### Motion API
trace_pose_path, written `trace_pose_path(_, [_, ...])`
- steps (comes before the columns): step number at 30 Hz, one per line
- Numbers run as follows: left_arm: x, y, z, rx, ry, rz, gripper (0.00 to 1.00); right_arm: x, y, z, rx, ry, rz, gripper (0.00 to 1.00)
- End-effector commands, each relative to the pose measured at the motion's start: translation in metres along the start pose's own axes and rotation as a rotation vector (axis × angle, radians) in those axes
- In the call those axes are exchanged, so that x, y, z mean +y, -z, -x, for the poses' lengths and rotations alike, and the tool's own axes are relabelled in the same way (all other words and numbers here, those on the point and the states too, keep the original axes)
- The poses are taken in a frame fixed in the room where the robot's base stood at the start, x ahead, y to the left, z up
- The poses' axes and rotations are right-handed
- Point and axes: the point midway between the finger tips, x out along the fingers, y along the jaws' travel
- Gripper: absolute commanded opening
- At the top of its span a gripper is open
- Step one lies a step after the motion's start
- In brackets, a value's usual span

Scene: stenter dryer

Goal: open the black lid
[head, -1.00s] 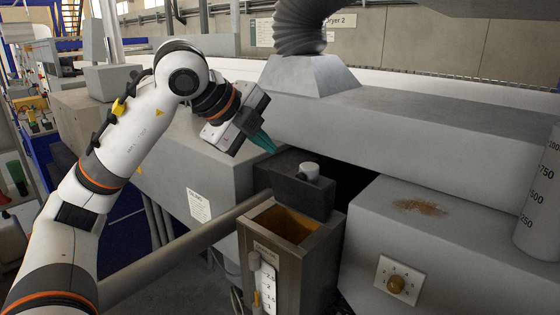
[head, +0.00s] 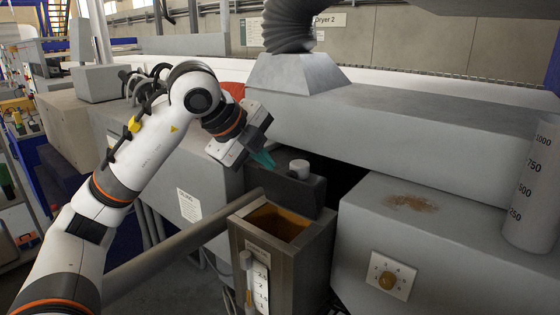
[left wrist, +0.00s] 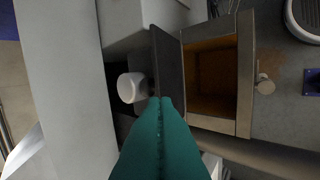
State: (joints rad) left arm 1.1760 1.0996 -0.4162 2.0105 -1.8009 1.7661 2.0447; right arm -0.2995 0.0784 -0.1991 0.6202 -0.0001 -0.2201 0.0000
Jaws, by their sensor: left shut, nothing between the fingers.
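The black lid (head: 302,192) stands raised at the back edge of a metal box (head: 262,235), whose brown inside is uncovered. Its white knob (head: 299,168) is on the side away from the opening. In the left wrist view the lid (left wrist: 168,65) shows nearly edge-on, with the knob (left wrist: 130,88) to its left and the open box to its right. My left gripper (head: 263,158) is shut and empty, its teal fingertips close beside the knob and the lid's back. The fingers (left wrist: 160,105) overlap the lid's lower end; I cannot tell whether they touch it. My right gripper is out of view.
A long grey duct (head: 400,125) runs behind. A pipe (head: 180,250) crosses at the left. A sight tube (head: 248,282) is on the box front.

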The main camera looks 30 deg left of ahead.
Motion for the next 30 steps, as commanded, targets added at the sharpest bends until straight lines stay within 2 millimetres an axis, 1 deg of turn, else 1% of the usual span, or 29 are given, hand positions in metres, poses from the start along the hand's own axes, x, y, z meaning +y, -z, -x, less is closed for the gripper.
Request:
trace_pose_path(1, [0.000, 0.000, -0.010, -0.002, 0.006, -0.001, 0.00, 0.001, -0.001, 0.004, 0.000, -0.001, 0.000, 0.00])
trace_pose_path(3, [0.006, -0.001, -0.019, -0.004, 0.004, -0.001, 0.00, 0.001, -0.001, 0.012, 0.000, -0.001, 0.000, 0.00])
trace_pose_path(6, [0.011, 0.000, -0.032, -0.002, 0.003, 0.000, 0.00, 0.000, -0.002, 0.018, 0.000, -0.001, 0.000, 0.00])
trace_pose_path(10, [0.015, -0.001, -0.043, -0.001, 0.001, 0.000, 0.00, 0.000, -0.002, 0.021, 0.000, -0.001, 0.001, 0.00])
trace_pose_path(15, [0.015, -0.001, -0.049, -0.002, 0.002, -0.001, 0.00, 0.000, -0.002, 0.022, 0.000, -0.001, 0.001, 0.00])
trace_pose_path(22, [0.013, -0.001, -0.050, -0.003, 0.006, -0.002, 0.00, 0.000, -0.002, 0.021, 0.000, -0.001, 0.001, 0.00])
trace_pose_path(27, [0.022, 0.000, -0.056, -0.004, 0.009, -0.001, 0.00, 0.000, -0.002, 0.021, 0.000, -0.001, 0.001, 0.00])
trace_pose_path(30, [0.022, 0.000, -0.056, -0.002, 0.010, -0.002, 0.00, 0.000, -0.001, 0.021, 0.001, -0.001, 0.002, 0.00])
